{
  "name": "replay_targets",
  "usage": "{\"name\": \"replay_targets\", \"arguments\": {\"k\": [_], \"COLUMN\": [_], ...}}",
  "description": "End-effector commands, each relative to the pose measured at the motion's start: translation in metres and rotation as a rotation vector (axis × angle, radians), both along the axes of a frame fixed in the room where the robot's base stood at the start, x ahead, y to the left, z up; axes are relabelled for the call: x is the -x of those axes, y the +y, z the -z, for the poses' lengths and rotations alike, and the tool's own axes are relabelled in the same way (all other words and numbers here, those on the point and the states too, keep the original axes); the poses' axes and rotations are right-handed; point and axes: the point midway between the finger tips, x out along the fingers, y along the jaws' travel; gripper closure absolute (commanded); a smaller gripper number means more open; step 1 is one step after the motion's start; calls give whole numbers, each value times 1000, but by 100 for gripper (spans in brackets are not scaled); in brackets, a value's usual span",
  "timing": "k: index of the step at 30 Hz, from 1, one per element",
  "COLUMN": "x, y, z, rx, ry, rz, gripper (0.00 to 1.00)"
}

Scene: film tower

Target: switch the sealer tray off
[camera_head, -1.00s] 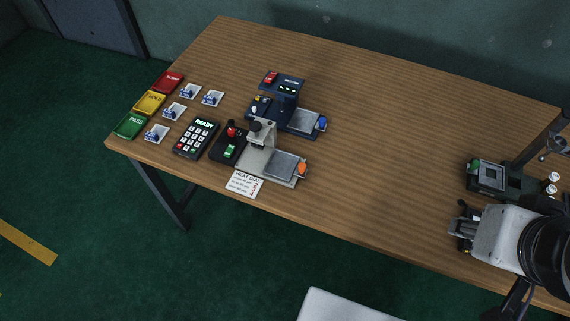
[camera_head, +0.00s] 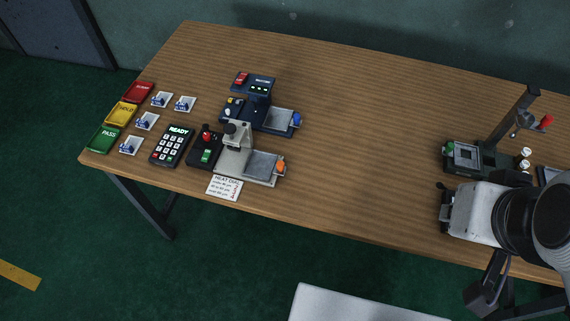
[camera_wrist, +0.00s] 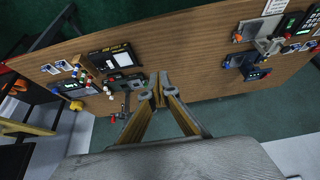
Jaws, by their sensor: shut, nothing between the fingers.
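Two machines with trays stand left of the table's middle; I cannot tell for sure which is the sealer. The grey one (camera_head: 231,160) has a flat tray (camera_head: 262,164) with an orange knob (camera_head: 281,167). Beside it is a black box with a green switch (camera_head: 206,156) and a red-topped stick (camera_head: 207,136). The navy one (camera_head: 258,105) has a tray with a blue knob (camera_head: 297,119), a red switch (camera_head: 241,78) and lit green lights. My gripper (camera_head: 443,211) is shut and empty at the right, far from both; it also shows in the wrist view (camera_wrist: 158,80).
A dark device with an upright post (camera_head: 477,158) stands just behind my gripper. A keypad reading READY (camera_head: 171,146), a printed card (camera_head: 224,187), several small packets and red, yellow and green trays (camera_head: 103,139) lie at the left. The table's middle (camera_head: 370,140) is clear.

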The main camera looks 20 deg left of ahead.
Motion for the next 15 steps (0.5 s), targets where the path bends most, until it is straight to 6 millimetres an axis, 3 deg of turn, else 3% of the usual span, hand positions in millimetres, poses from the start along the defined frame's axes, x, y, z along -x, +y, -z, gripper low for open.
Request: {"name": "replay_targets", "arguments": {"k": [15], "x": [-10], "y": [4], "z": [38], "rx": [-26], "ry": [176], "rz": [11], "gripper": [100]}}
